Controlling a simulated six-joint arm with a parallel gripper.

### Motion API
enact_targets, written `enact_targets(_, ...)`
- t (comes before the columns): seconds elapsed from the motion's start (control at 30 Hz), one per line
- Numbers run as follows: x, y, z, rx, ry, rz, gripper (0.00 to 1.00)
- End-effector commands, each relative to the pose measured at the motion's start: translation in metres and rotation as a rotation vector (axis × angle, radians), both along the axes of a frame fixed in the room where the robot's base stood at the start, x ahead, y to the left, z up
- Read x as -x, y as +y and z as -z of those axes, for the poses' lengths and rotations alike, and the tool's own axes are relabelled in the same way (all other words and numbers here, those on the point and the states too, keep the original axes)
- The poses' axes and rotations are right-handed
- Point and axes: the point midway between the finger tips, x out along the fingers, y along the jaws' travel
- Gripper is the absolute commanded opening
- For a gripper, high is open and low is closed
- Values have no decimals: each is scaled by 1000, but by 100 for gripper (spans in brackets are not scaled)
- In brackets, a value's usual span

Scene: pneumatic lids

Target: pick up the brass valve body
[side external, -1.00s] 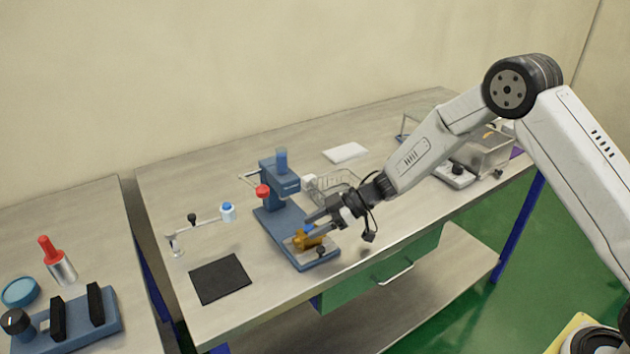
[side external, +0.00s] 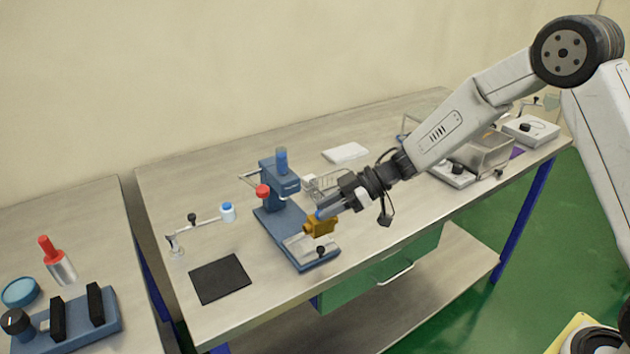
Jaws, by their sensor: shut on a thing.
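The brass valve body (side external: 321,226) is a small golden block between the fingertips of my gripper (side external: 322,213). My gripper is shut on it and holds it above the front part of the blue press fixture (side external: 283,230). The light metal nest plate (side external: 304,245) on the fixture's base shows below the valve body, which appears raised clear of it. The fingers hide part of the valve body's top.
The blue press column with a red knob (side external: 262,191) stands just behind. A black mat (side external: 220,279) lies at left, and a white pad (side external: 346,152) at the back. A metal bin (side external: 484,155) stands at right.

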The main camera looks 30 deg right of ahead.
Motion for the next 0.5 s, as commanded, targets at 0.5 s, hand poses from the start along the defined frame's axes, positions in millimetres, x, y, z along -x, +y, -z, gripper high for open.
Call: enact_targets(0.5,69,-15,-47,-2,-4,1,0)
